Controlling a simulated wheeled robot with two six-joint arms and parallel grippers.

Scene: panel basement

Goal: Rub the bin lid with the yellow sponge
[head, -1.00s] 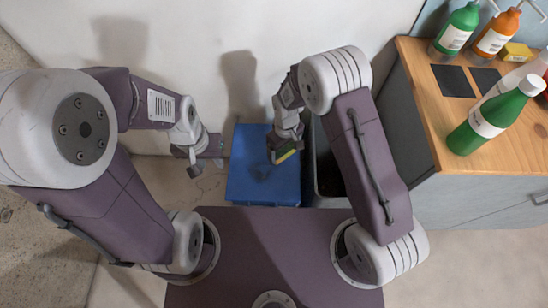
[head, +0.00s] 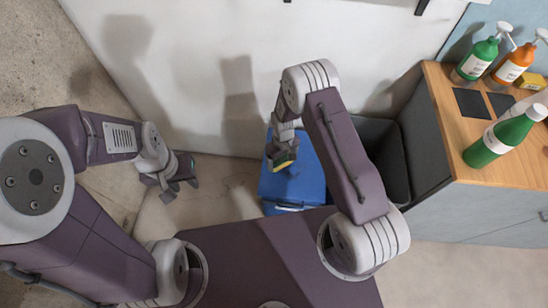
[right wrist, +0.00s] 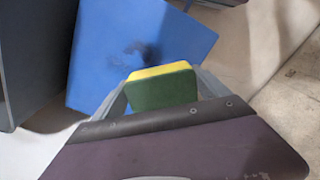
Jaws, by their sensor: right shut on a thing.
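The blue bin lid (head: 308,178) is below my right gripper in the head view. It fills the upper middle of the right wrist view (right wrist: 105,60), with a dark smudge (right wrist: 145,50) on it. My right gripper (head: 282,157) is shut on the sponge (head: 286,165), which is yellow with a dark green face (right wrist: 163,90). The sponge overlaps the lid in both views; I cannot tell whether they touch. My left gripper (head: 179,184) is open and empty, left of the bin and away from it.
A dark grey bin (head: 385,150) stands right of the blue one. Beyond it is a wooden-topped cabinet (head: 445,120) with a green bottle (head: 500,138), spray bottles (head: 478,58) and a yellow block (head: 531,81). A pale wall (head: 190,60) stands behind; floor is free at left.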

